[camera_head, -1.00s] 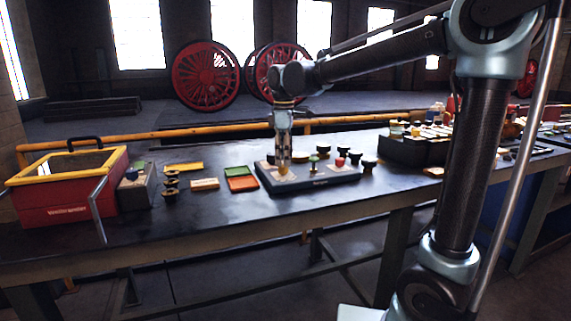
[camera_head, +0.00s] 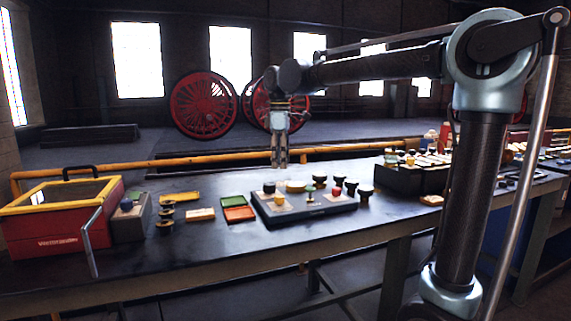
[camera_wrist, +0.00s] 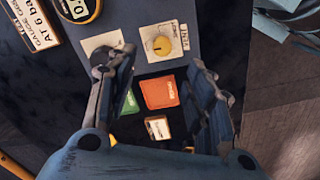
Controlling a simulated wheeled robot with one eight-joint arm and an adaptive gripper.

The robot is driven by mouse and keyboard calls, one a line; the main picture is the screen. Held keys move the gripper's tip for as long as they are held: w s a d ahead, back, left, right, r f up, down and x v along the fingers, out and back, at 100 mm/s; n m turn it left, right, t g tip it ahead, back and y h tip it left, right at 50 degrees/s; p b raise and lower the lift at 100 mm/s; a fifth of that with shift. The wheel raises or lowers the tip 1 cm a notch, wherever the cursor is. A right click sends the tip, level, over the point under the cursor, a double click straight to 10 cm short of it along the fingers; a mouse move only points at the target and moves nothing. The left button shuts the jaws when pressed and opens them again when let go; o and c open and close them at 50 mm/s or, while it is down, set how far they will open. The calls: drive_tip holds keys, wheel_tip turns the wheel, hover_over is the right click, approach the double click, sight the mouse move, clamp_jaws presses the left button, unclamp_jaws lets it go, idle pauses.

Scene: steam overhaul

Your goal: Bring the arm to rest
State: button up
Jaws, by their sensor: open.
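My gripper (camera_head: 279,163) hangs fingers down above the workbench (camera_head: 180,270), over the far left part of a dark board (camera_head: 330,209). A clear gap shows between the fingertips and the board. In the wrist view my gripper (camera_wrist: 157,66) has its two fingers spread apart with nothing between them. Beyond the fingertips lies a yellow round piece (camera_wrist: 160,45) on a pale card on the board. My arm (camera_head: 375,66) stretches from the upper right, raised above the bench.
A red box with a yellow rim (camera_head: 60,225) stands at the bench's left end. Green (camera_head: 233,201) and orange (camera_head: 239,214) trays lie left of the board. A dark rack (camera_head: 410,180) stands to the right. A yellow rail (camera_head: 140,165) runs behind the bench.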

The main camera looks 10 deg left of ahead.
drive_tip(key=d+f+m, duration=0.3)
drive_tip(key=d, duration=0.5)
drive_tip(key=s+d+f+m, duration=0.1)
drive_tip(key=d+f+m, duration=0.2)
drive_tip(key=d, duration=0.5)
drive_tip(key=s+d+f+m, duration=0.1)
drive_tip(key=d+f+m, duration=0.1)
drive_tip(key=d, duration=0.7)
drive_tip(key=shift+s+d+f+m+t, duration=0.1)
drive_tip(key=shift+s+f+m+t, duration=0.1)
drive_tip(key=shift+f+m+t, duration=0.35)
drive_tip(key=s+d+f+m, duration=0.5)
drive_tip(key=d+f, duration=0.3)
drive_tip(key=f, duration=0.2)
drive_tip(key=s+d+f+m+t, duration=0.1)
drive_tip(key=s+d+f+m, duration=0.4)
drive_tip(key=s+d+f, duration=0.3)
drive_tip(key=shift+s+d+f, duration=0.3)
drive_tip(key=shift+f, duration=0.65)
drive_tip(key=shift+w+f, duration=0.2)
drive_tip(key=shift+w, duration=0.3)
